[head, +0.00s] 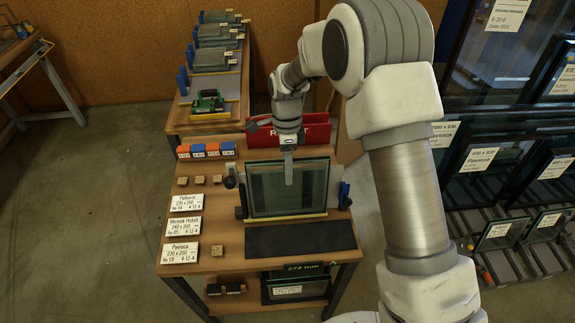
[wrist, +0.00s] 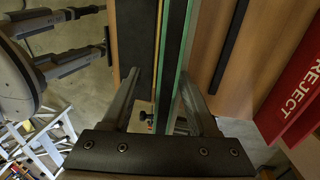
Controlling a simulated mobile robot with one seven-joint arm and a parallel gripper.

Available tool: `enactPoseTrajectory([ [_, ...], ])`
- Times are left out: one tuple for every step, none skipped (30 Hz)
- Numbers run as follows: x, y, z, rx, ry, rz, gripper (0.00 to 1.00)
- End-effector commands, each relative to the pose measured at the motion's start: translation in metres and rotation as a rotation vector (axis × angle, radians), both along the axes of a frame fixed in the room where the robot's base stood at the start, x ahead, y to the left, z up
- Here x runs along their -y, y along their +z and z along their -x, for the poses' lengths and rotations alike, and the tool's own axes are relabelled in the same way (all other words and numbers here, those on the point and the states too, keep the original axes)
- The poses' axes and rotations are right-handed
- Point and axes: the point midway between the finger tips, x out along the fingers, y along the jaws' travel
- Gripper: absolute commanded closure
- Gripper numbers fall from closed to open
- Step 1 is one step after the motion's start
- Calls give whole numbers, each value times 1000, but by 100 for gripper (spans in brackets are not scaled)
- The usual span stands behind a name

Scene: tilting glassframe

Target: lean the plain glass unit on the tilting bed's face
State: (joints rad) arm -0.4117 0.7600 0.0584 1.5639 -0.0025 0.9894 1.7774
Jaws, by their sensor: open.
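A clear glass unit (head: 262,184) with greenish edges stands on the bench at the tilting bed, just above a yellow strip (head: 290,217). I cannot tell its exact lean. In the wrist view its green edges with a dark band between (wrist: 176,45) run between my two fingers. Blue parts (head: 344,194) of the bed show beside the glass. The bed's face is mostly hidden.
A dark mat (head: 300,237) lies in front of the glass. A red REJECT bin (head: 315,134) stands behind. Labels (head: 184,226), wooden blocks and small blue and orange boxes (head: 206,150) lie left. Racked glass (head: 212,59) fills the far bench; more stands right.

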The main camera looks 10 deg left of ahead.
Motion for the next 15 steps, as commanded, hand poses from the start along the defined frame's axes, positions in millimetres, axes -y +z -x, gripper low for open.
enactPoseTrajectory([
  [0, 0, 0, -2, 0, 1, 40],
  [0, 1, 0, -1, 0, 0, 40],
  [0, 3, -1, 0, 0, 0, 40],
  [0, 5, -1, 1, 0, 0, 40],
  [0, 9, -2, 1, 0, 0, 40],
  [-1, 14, -3, 3, 0, -1, 40],
  [-1, 20, -4, 5, 0, -1, 40],
  [-1, 25, -5, 5, 0, -1, 40],
  [-2, 33, -7, 5, -1, -2, 40],
  [-2, 40, -8, 5, -1, -2, 40],
  [-3, 48, -10, 7, -1, -3, 40],
  [-3, 58, -11, 6, -1, -2, 40],
  [-3, 65, -12, 6, 0, -2, 40],
  [-4, 73, -14, 7, 0, -3, 40],
  [-4, 83, -16, 7, 0, -3, 40],
])
